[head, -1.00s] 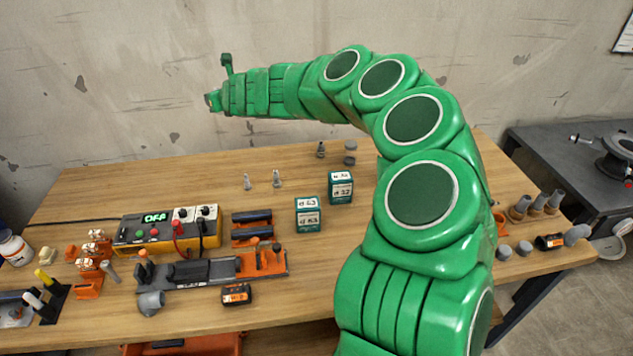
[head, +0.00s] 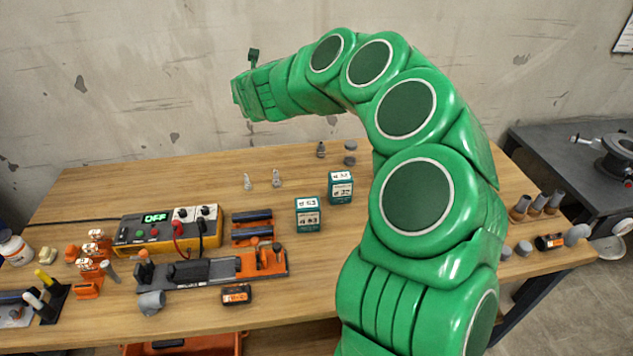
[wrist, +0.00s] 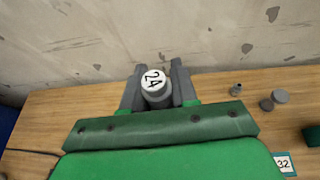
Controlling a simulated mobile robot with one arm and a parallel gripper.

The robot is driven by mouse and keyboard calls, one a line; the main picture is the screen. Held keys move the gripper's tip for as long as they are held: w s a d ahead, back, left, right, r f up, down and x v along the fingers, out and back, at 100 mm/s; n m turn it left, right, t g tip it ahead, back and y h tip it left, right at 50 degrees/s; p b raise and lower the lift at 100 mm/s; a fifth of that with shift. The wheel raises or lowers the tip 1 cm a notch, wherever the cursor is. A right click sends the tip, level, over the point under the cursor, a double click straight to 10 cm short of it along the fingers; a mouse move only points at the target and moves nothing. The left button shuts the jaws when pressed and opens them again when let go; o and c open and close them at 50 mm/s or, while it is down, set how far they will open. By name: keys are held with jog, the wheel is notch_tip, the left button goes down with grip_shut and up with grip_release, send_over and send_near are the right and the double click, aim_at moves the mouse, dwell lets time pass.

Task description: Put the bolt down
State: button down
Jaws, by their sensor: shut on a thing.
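My gripper (wrist: 156,88) is shut on the bolt (wrist: 154,80), a grey piece with a round white top marked "24". The bolt sits between the two grey fingers in the wrist view; its lower part is hidden. In the head view my gripper (head: 238,98) is raised at the back left, seen against the wall, and the bolt cannot be made out.
Two green boxes (head: 308,213) (head: 341,186) stand mid-table. A yellow power unit (head: 165,232), a grey-and-orange fixture (head: 205,270) and an orange-black block (head: 236,294) fill the front left. Round grey pieces (head: 350,152) stand at the back. The table's back left is clear.

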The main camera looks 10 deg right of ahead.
jog(key=s+d+f+m+g+h, duration=0.1)
jog(key=s+d+m+g+h, duration=0.2)
jog(key=s+d+m+h, duration=0.5)
jog(key=s+d+f+m+g+h, duration=0.1)
jog(key=s+d+m+g+h, duration=0.35)
jog(key=d, duration=0.65)
send_over(320, 179)
jog(key=shift+t, duration=0.35)
jog(key=shift+s+d+f, duration=0.1)
jog(key=shift+s+f, duration=0.05)
jog(key=shift+f, duration=6.6)
jog(key=shift+s+f, duration=0.1)
jog(key=shift+f, duration=6.6)
jog(key=shift+w+f, duration=0.15)
jog(key=shift+w+f, duration=0.15)
jog(key=shift+f, duration=1.65)
jog(key=shift+f, duration=0.1)
